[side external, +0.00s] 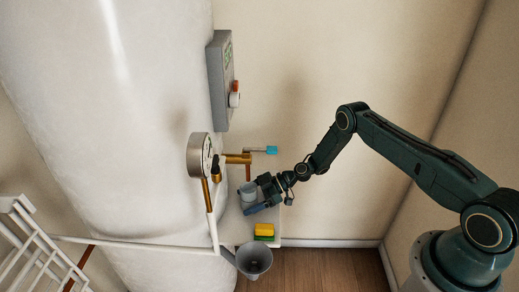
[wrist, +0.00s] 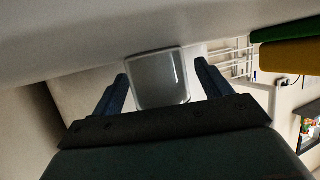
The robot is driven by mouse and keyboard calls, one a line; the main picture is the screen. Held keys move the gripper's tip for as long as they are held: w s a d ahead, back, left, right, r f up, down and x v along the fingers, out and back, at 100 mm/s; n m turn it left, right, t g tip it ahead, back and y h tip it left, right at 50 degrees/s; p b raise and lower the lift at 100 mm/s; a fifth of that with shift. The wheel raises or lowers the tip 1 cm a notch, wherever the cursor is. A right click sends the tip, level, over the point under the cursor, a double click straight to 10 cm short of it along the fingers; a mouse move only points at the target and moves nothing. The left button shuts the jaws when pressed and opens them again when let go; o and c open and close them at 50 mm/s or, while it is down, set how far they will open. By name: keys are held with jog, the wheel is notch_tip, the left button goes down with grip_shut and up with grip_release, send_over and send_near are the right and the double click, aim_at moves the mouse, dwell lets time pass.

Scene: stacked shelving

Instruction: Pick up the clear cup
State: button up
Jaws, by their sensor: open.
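The clear cup (wrist: 158,80) is greyish and see-through, and in the wrist view it sits between the two blue fingers of my gripper (wrist: 160,88). A gap shows between the cup and each finger. In the side view the cup (side external: 249,191) stands on a small pale shelf (side external: 232,222), with my gripper (side external: 259,196) at its right side. My gripper is open around the cup. The fingers partly cover the cup in the side view.
A yellow and green sponge (side external: 264,231) lies near the shelf's front edge, close to my gripper. A grey funnel (side external: 254,260) hangs below. A brass pipe and gauge (side external: 200,155) and a blue-handled valve (side external: 270,150) are behind. A large white tank (side external: 110,130) fills the left.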

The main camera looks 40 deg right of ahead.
dwell(0.4)
jog(key=c, duration=1.2)
jog(key=shift+r, duration=0.35)
jog(key=shift+r, duration=0.35)
jog(key=shift+d+r, duration=0.1)
jog(key=shift+d, duration=0.05)
jog(key=shift+s+d, duration=1.35)
jog(key=shift+d, duration=1.25)
jog(key=shift+s+d, duration=1.3)
jog(key=shift+d, duration=1.3)
jog(key=shift+s+d, duration=1.35)
jog(key=shift+d, duration=1.25)
jog(key=shift+d, duration=0.1)
